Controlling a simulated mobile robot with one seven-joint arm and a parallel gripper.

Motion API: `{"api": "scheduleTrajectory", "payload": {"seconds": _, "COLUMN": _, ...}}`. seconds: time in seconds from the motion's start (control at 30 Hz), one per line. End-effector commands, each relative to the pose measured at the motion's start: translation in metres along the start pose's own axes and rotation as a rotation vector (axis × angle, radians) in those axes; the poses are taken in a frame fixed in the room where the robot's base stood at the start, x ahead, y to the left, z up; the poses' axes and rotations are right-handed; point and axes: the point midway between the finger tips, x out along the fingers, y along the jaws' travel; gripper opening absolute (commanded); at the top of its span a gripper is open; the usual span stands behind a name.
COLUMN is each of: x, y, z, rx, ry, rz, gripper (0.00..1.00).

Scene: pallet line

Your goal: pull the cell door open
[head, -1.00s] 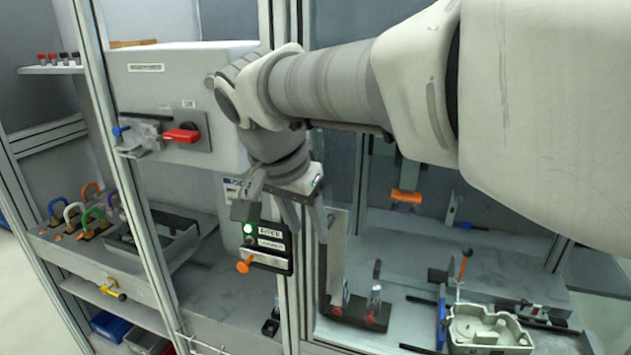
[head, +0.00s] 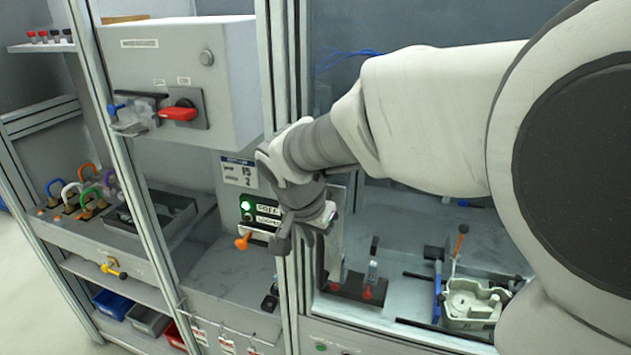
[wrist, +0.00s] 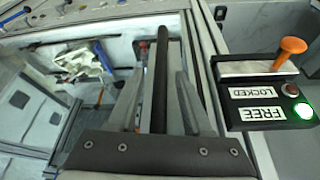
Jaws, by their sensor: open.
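The cell door's black upright handle bar (wrist: 161,85) runs between my gripper's two fingers in the wrist view. My gripper (wrist: 160,65) is open, with one grey finger on each side of the bar; I cannot tell whether either touches it. In the head view my gripper (head: 304,232) is at the door's frame post, and my wrist hides the handle. The lock box (head: 262,220) is just left of it, with its green lamp lit beside the FREE label (wrist: 259,113). Its orange knob (head: 242,242) sticks out; it also shows in the wrist view (wrist: 292,47).
A grey cabinet with a red switch handle (head: 178,113) stands upper left. Several coloured padlocks (head: 80,205) sit on the left ledge. Behind the frame, a pale casting (head: 470,303) and red-tipped clamps (head: 367,292) rest on the cell bench.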

Motion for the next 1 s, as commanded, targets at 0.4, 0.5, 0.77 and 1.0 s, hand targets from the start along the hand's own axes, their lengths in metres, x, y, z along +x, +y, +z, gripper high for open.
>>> {"api": "scheduleTrajectory", "payload": {"seconds": 0.4, "x": -0.0005, "y": 0.0001, "z": -0.0001, "rx": 0.0, "ry": 0.0, "rz": 0.0, "gripper": 0.0}}
{"api": "scheduleTrajectory", "payload": {"seconds": 0.5, "x": -0.0005, "y": 0.0002, "z": -0.0001, "rx": 0.0, "ry": 0.0, "rz": 0.0, "gripper": 0.0}}
{"api": "scheduleTrajectory", "payload": {"seconds": 0.77, "x": -0.0006, "y": 0.0002, "z": -0.0002, "rx": 0.0, "ry": 0.0, "rz": 0.0, "gripper": 0.0}}
{"api": "scheduleTrajectory", "payload": {"seconds": 1.0, "x": -0.0007, "y": 0.0002, "z": -0.0003, "rx": 0.0, "ry": 0.0, "rz": 0.0, "gripper": 0.0}}
